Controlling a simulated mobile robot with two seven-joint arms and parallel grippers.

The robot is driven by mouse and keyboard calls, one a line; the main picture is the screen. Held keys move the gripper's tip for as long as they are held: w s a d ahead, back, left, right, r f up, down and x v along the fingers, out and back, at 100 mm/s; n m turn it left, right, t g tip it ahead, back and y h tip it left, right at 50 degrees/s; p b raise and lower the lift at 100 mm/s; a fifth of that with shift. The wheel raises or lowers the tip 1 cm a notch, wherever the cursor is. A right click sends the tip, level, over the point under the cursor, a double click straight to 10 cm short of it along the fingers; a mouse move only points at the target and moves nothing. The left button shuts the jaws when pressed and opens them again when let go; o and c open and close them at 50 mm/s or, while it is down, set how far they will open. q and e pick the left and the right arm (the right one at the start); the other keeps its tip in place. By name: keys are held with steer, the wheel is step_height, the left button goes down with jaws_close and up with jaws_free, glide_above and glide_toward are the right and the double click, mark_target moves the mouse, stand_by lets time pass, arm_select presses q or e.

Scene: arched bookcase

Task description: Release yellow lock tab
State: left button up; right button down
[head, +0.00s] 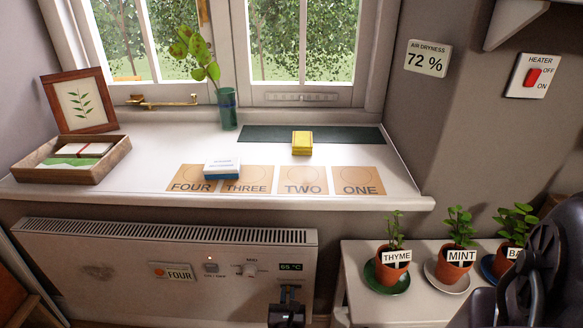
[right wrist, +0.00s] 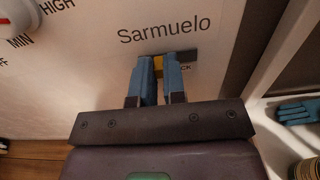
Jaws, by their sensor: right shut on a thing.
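The white heater panel (head: 120,262) stands below the windowsill, with a knob and a small display on its front. In the right wrist view its face (right wrist: 90,60) carries the name Sarmuelo. The small yellow lock tab (right wrist: 158,63) sits there in a dark slot beside a partly covered label ending in "CK". My right gripper (right wrist: 158,75) has its blue fingers close together at the tab, shut on it; the fingers hide most of it. In the head view the right gripper (head: 287,305) is at the panel's lower right, and the tab is hidden. My left gripper is not in view.
A white table (head: 350,260) with potted herbs (head: 392,262) stands right of the heater. The windowsill (head: 140,170) above holds a tray (head: 70,172), a frame, a vase (head: 228,108), a yellow block (head: 302,143) and a blue-and-white block (head: 221,168). A heater switch (head: 527,76) is on the wall.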

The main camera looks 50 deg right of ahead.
steer(key=shift+w+a, duration=0.35)
steer(key=shift+w, duration=0.05)
steer(key=c, duration=1.2)
jaws_free()
steer(key=shift+o, duration=0.2)
steer(key=shift+s, duration=0.1)
